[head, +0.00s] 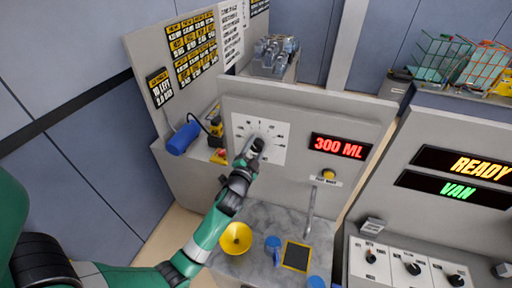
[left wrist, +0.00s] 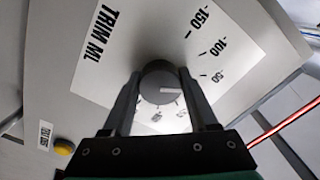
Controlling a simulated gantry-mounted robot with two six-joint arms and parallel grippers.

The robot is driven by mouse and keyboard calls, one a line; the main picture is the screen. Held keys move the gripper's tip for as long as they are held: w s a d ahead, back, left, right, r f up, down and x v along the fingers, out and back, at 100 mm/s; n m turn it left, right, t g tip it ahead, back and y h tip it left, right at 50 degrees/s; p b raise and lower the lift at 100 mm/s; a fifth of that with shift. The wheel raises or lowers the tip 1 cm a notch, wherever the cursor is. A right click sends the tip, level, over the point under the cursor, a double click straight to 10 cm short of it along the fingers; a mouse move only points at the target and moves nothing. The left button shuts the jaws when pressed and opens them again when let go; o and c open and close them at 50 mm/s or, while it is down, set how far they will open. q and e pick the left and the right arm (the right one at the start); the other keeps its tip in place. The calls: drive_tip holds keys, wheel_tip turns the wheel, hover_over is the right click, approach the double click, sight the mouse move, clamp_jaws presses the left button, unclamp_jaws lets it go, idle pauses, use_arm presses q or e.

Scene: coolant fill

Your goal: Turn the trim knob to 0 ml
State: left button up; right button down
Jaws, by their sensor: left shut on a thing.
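The trim knob (left wrist: 160,76) is a round grey knob on a white dial plate marked TRIM ML in the left wrist view. Marks of -150, -100 and -50 show on the plate's right side there. My left gripper (left wrist: 160,88) has its two fingers on either side of the knob and is shut on it. In the head view my left gripper (head: 254,148) is at the dial plate (head: 274,153) and hides most of the knob. The knob's pointer setting cannot be read clearly. A red display (head: 338,146) beside the dial reads 300 ML. My right gripper is not in view.
A yellow button (head: 328,174) sits below the display. A spout (head: 311,205) stands over the marble counter, with a yellow funnel (head: 236,238) and blue caps (head: 272,243). A switch console with READY and VAN displays (head: 456,190) stands at right.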

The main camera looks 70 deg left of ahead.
use_arm(q)
drive_tip(key=shift+r+m, duration=0.1)
drive_tip(key=shift+m, duration=0.2)
drive_tip(key=shift+m+p, duration=0.8)
drive_tip(key=shift+m, duration=0.4)
drive_tip(key=shift+m+p, duration=0.5)
drive_tip(key=shift+m, duration=0.9)
drive_tip(key=o, duration=1.4)
drive_tip(key=shift+c, duration=0.2)
